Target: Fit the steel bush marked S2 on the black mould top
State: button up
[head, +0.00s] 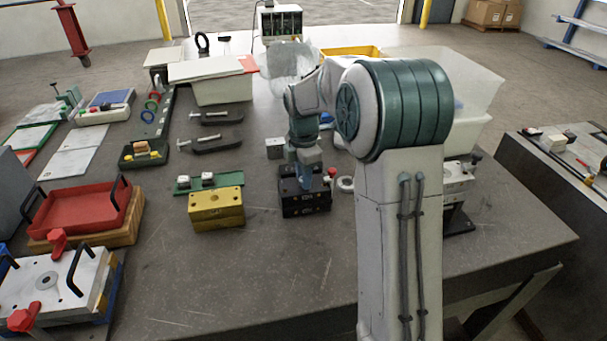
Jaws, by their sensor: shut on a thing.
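The black mould (304,203) stands on the table near the middle of the head view, right of a yellow mould. My gripper (307,184) points down at the black mould's top. It is shut on what I take to be a steel bush; the fingers hide it and no S2 mark can be read. I cannot tell whether the bush touches the mould. A green rack (232,179) behind the yellow mould holds small pale pieces, too small to read.
The yellow mould (216,210) stands close on the left. A grey block (274,148) is behind the black mould, and a pale ring (345,184) lies to its right. A red tray (82,214) is at left. My arm hides part of the right side.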

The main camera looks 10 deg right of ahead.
jog(key=o, duration=1.1)
notch_tip(320, 180, up, 13)
jog(key=s+f+m+t, duration=0.1)
jog(key=s+f+m, duration=0.1)
jog(key=s+m, duration=0.4)
jog(key=s+f+m+t, duration=0.1)
jog(key=s+f+m, duration=0.2)
jog(key=s+m, duration=0.4)
jog(key=s+f+m+t, duration=0.1)
jog(key=s+m, duration=0.6)
jog(key=s, duration=0.8)
jog(key=shift+f, duration=0.75)
